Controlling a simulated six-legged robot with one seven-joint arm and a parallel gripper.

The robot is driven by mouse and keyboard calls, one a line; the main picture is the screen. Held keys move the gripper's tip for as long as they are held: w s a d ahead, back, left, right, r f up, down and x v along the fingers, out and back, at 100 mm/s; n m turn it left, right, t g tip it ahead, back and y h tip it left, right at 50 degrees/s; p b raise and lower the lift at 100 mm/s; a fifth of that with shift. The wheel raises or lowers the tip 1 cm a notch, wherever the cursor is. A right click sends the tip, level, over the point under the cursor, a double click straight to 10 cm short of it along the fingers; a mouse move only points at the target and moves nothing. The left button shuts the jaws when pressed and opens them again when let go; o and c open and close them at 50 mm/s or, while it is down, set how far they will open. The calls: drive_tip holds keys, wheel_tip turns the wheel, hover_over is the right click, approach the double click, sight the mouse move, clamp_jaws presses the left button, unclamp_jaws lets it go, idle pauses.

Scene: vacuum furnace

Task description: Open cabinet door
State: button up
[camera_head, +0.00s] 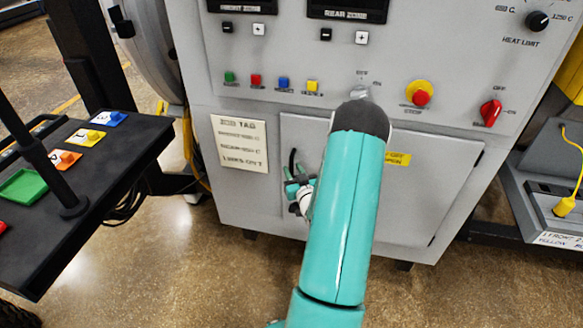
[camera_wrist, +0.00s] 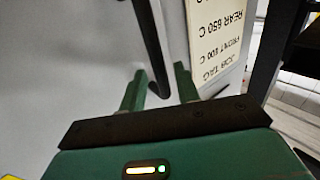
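The grey cabinet door (camera_head: 440,185) is in the lower front of the furnace cabinet in the head view and looks shut. Its dark bar handle (camera_head: 292,160) is near the door's left edge, partly hidden by my gripper (camera_head: 299,186). In the wrist view the handle (camera_wrist: 151,45) comes down from the top edge, and its end reaches between the two green fingers of my gripper (camera_wrist: 160,72). The fingers are apart, with space on both sides of the bar. I cannot tell whether either finger touches it. My arm hides the middle of the door.
A job tag (camera_head: 240,143) is left of the door; it shows upside down in the wrist view (camera_wrist: 218,40). Buttons, knobs and a red-and-yellow stop button (camera_head: 420,95) are above. A black table (camera_head: 120,160) stands left. The floor before the cabinet is clear.

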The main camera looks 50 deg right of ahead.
drive_tip(key=shift+x, duration=1.1)
drive_tip(key=shift+c, duration=0.2)
clamp_jaws()
drive_tip(key=shift+a, duration=0.15)
